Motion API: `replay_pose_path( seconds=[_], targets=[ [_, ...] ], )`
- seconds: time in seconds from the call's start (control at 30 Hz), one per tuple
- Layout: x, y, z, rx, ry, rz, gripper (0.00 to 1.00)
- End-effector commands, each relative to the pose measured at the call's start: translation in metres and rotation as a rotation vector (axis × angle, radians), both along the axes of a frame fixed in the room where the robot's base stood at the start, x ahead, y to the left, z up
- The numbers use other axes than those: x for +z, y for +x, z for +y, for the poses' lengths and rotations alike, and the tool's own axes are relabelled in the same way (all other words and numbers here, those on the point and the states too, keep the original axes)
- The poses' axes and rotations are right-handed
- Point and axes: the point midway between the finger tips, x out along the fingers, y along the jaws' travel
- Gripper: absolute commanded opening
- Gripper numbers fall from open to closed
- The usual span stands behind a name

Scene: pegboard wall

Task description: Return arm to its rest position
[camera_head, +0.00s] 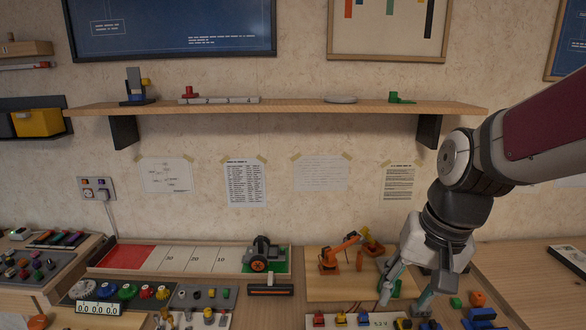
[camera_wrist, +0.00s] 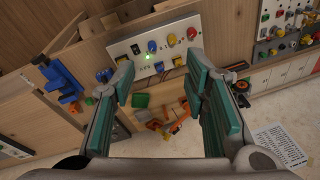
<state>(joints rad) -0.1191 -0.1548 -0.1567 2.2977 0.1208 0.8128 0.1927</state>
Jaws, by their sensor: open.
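My gripper (camera_head: 404,292) hangs over the right part of the workbench in the head view, fingers pointing down. In the wrist view my gripper (camera_wrist: 165,100) shows its two teal-padded fingers well apart, with nothing held between them. My arm comes in from the right edge of the head view and bends down at the wrist. Below and beyond the fingers is a white panel (camera_wrist: 140,52) with coloured knobs and a lit green light.
A wooden shelf (camera_head: 290,107) with small items runs along the wall. A small orange robot arm model (camera_head: 338,254) stands on a board left of my gripper. A green block (camera_head: 455,302) and an orange piece (camera_head: 478,298) lie to its right. The bench's right side has bare wood.

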Motion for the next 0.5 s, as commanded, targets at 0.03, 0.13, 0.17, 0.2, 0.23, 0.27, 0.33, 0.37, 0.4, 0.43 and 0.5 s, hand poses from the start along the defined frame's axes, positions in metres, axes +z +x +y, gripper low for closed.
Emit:
replay_pose_path(
  seconds=[0.03,0.13,0.17,0.2,0.23,0.27,0.33,0.37,0.4,0.43,0.5],
  targets=[
    [0.012,-0.014,-0.001,0.028,-0.006,-0.028,0.41],
    [0.027,-0.04,-0.002,0.085,-0.032,-0.071,0.41],
    [0.031,-0.049,-0.002,0.101,-0.04,-0.083,0.41],
    [0.036,-0.059,-0.003,0.124,-0.054,-0.101,0.41],
    [0.039,-0.067,-0.004,0.139,-0.064,-0.113,0.41],
    [0.041,-0.075,-0.005,0.154,-0.076,-0.123,0.41],
    [0.046,-0.092,-0.006,0.189,-0.104,-0.15,0.41],
    [0.047,-0.099,-0.007,0.201,-0.116,-0.16,0.41],
    [0.049,-0.107,-0.008,0.216,-0.132,-0.17,0.41],
    [0.05,-0.112,-0.008,0.227,-0.143,-0.179,0.41],
    [0.05,-0.123,-0.01,0.247,-0.166,-0.193,0.41]
  ],
)
